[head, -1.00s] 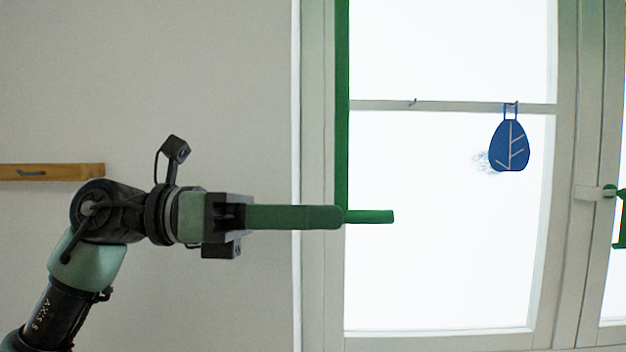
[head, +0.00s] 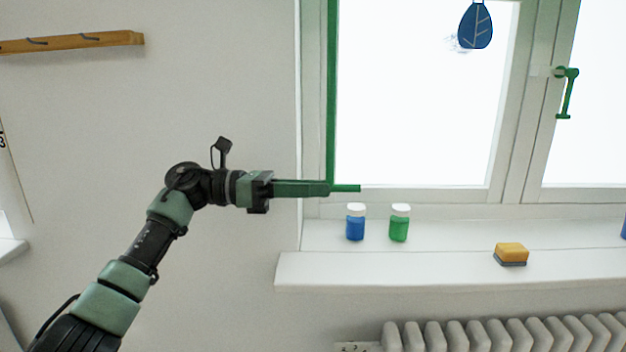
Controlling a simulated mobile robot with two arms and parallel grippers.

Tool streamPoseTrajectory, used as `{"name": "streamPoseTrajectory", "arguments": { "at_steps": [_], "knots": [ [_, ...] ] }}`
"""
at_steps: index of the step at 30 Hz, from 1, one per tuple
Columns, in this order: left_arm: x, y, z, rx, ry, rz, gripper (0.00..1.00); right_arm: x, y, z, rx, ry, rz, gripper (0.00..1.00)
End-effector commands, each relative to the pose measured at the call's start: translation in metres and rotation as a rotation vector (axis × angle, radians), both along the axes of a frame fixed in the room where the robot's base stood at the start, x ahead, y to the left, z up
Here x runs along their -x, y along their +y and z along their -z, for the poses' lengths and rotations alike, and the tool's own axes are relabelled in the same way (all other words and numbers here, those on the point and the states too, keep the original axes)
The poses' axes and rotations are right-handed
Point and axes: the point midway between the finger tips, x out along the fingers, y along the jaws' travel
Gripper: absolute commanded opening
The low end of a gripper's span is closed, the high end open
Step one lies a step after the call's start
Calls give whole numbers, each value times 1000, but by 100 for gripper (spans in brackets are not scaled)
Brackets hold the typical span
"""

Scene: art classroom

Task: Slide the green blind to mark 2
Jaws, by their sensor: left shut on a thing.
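The green blind (head: 332,90) shows as a narrow upright strip along the left side of the window. A short green bar (head: 347,188) sticks out to the right at its lower end, level with the bottom of the glass. My left gripper (head: 327,188) comes in from the left with its long green fingers level, shut on the blind's lower end at this bar. The fingers hide part of the contact. No mark 2 can be made out in the head view. My right gripper is out of view.
On the white sill (head: 400,270) stand a blue jar (head: 355,224), a green jar (head: 399,225) and a yellow sponge (head: 511,252). A radiator (head: 500,337) is below. A blue leaf ornament (head: 476,27) hangs at the glass. A green window handle (head: 567,95) is at right.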

Motion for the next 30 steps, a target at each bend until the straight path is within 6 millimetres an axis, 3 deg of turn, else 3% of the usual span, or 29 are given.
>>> {"name": "streamPoseTrajectory", "arguments": {
  "at_steps": [5, 17, 18, 19, 30],
  "knots": [
    [-8, 0, 9, -1, 3, 1, 0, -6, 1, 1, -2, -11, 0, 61],
    [-9, 0, 10, -1, 3, 0, 0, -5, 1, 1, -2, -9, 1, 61],
    [-9, 0, 10, -1, 3, 0, 28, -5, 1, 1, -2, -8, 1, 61],
    [-9, 0, 10, -1, 3, 0, 36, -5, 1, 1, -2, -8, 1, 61],
    [-9, 3, 9, 0, 1, -1, 36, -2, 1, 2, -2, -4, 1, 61]
  ]
}}
